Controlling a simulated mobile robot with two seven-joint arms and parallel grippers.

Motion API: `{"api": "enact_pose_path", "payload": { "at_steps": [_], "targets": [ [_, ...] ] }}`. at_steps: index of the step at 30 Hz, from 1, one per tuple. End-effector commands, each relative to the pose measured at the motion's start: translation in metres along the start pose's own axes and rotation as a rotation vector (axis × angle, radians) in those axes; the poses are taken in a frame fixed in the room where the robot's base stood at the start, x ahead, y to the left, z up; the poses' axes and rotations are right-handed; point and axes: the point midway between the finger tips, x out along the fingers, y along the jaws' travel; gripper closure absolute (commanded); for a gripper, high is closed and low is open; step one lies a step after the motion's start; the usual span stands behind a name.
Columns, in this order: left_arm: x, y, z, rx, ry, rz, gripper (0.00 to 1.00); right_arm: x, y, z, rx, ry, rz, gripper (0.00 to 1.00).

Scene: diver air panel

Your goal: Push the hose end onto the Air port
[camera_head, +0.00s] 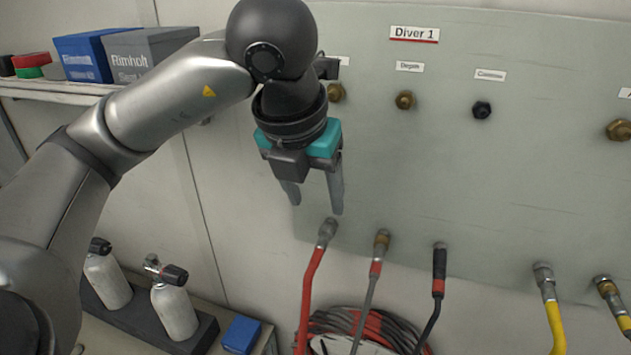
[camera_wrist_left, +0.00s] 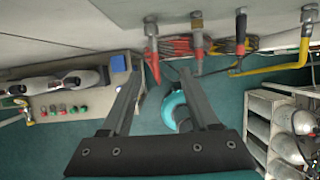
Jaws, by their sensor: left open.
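My left gripper (camera_head: 314,205) is open and empty, pointing down in front of the panel. Its fingertips are just above the metal end of a red hose (camera_head: 328,230), not around it. In the left wrist view the open fingers (camera_wrist_left: 160,72) have nothing between them close up, and the red hose end (camera_wrist_left: 151,30) shows beyond them. A brass port (camera_head: 336,93) sits on the Diver 1 panel (camera_head: 540,190), partly behind my wrist. The label above it is mostly covered, so I cannot read it. My right gripper is not in view.
Beside the red hose hang a grey hose with a brass end (camera_head: 382,240), a black one (camera_head: 439,262) and yellow ones (camera_head: 543,275). Other ports are labelled Depth (camera_head: 405,99) and Comms (camera_head: 481,110). White bottles (camera_head: 174,308) stand lower left; boxes (camera_head: 150,50) sit on a shelf.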

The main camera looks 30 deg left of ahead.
Motion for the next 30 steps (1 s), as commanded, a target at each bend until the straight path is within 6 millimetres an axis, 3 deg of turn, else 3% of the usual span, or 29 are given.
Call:
{"api": "enact_pose_path", "payload": {
  "at_steps": [7, 21, 30],
  "targets": [
    [0.013, 0.011, 0.003, -0.023, -0.014, 0.041, 0.39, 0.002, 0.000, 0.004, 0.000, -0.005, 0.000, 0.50],
    [0.104, 0.014, 0.003, -0.020, -0.011, 0.040, 0.39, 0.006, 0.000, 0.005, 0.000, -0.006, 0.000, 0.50],
    [0.143, 0.014, 0.005, -0.020, -0.014, 0.037, 0.39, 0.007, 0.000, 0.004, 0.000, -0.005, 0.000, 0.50]
  ]
}}
